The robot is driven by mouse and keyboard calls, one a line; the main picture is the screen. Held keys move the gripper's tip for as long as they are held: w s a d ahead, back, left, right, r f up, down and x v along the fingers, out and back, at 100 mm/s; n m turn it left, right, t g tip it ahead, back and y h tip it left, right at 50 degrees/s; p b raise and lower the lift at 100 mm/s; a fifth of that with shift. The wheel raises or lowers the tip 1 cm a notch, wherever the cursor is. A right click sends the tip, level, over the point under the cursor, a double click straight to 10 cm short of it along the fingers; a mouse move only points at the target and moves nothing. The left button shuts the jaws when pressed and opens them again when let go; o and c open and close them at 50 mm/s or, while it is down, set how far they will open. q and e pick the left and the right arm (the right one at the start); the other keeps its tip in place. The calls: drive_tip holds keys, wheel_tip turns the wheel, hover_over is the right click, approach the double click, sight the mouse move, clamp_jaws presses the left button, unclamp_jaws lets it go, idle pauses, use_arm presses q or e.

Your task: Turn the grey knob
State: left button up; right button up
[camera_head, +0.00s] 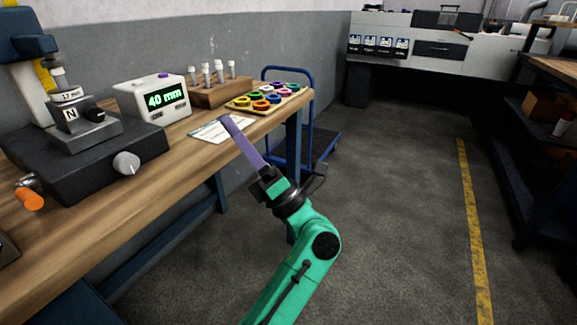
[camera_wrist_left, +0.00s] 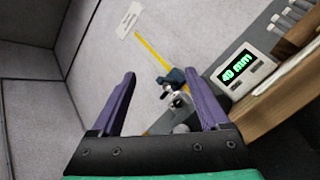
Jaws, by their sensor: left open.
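The grey knob (camera_head: 126,163) is a round dial on the front of a dark machine base (camera_head: 75,160) on the workbench. An orange knob (camera_head: 31,200) sits at the base's left corner. My left gripper (camera_head: 232,124) has purple fingers and is out past the bench's front edge, to the right of the grey knob and clear of it. In the left wrist view, the gripper (camera_wrist_left: 162,82) is open and empty, its fingers spread apart. The machine shows small between them there; a greyish round part low in the gap may be the knob. My right gripper is not in view.
A display box (camera_head: 152,98) reading 40 mm, a paper sheet (camera_head: 210,130), a wooden rack (camera_head: 220,92) and a tray of coloured rings (camera_head: 268,98) are on the bench. A blue trolley (camera_head: 318,148) stands beyond. The bench front before the grey knob is clear.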

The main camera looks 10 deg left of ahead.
use_arm(q)
drive_tip(key=w+d+f+m+t+h+p, duration=0.3)
drive_tip(key=w+f+m+t+h, duration=0.2)
drive_tip(key=m+h, duration=0.7)
drive_tip(key=w+d+f+m+t+h+p, duration=0.3)
drive_tip(key=f+m+t+h, duration=0.7)
drive_tip(key=m, duration=0.8)
drive_tip(key=shift+w+d+f+m+h, duration=0.4)
drive_tip(key=shift+w+f+h, duration=0.35)
drive_tip(key=shift+w+h, duration=0.5)
